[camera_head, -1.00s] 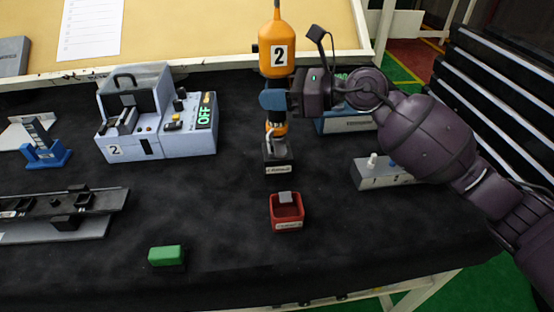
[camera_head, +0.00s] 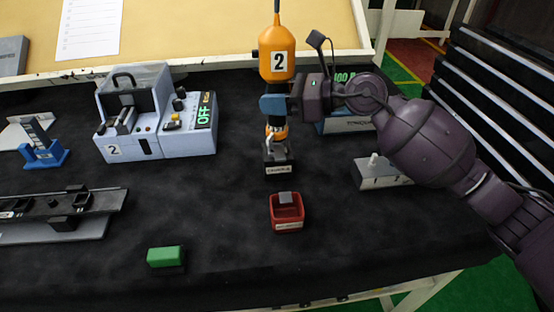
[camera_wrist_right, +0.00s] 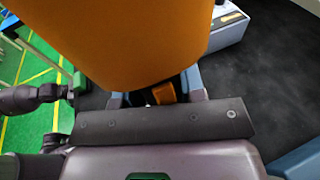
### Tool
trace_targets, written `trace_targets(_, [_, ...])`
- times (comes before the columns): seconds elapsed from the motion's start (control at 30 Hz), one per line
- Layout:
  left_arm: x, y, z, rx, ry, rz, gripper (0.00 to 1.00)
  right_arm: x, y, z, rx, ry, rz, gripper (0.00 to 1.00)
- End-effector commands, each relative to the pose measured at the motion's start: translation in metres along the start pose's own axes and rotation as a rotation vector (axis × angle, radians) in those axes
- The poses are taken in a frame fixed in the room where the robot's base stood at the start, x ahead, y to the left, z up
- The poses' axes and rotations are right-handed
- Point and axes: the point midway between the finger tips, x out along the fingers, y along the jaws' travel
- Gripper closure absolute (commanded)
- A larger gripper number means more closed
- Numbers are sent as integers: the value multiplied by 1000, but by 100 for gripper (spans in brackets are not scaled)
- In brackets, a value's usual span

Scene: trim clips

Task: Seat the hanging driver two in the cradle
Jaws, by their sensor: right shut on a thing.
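Driver two (camera_head: 278,60), an orange tool labelled "2", hangs upright on its cord from above. My right gripper (camera_head: 275,104) is shut on its dark section below the orange body. In the right wrist view the driver's orange body (camera_wrist_right: 140,38) fills the top, and the fingers are partly hidden behind it. The cradle (camera_head: 279,168), a dark block with a metal bracket and a label, stands on the black mat directly beneath. The driver's lower orange end is at the bracket's top; I cannot tell whether they touch.
A red bin (camera_head: 287,221) stands in front of the cradle. A grey machine labelled "2" (camera_head: 152,112), reading OFF, is to the left. A green block (camera_head: 165,257), a dark rail (camera_head: 60,208) and a grey switch box (camera_head: 380,178) are nearby.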

Motion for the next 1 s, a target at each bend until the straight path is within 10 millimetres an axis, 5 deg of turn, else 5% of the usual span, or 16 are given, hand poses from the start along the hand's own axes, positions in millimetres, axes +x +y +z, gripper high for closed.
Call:
trace_targets(0.4, [1, 0, 3, 0, -5, 1, 100, 1, 0, -6, 1, 1, 0, 100])
trace_targets(0.43, [1, 0, 3, 0, -4, 0, 100, 1, 0, -5, 0, 1, 0, 59])
trace_targets(0.6, [1, 0, 3, 0, -4, 0, 100, 1, 0, -5, 0, 0, 0, 33])
trace_targets(0.8, [1, 0, 3, 0, -4, 0, 100, 1, 0, -6, 1, 3, 1, 32])
trace_targets(1.0, [1, 0, 3, 0, -4, 0, 100, 1, 0, -5, 1, 1, 0, 1])
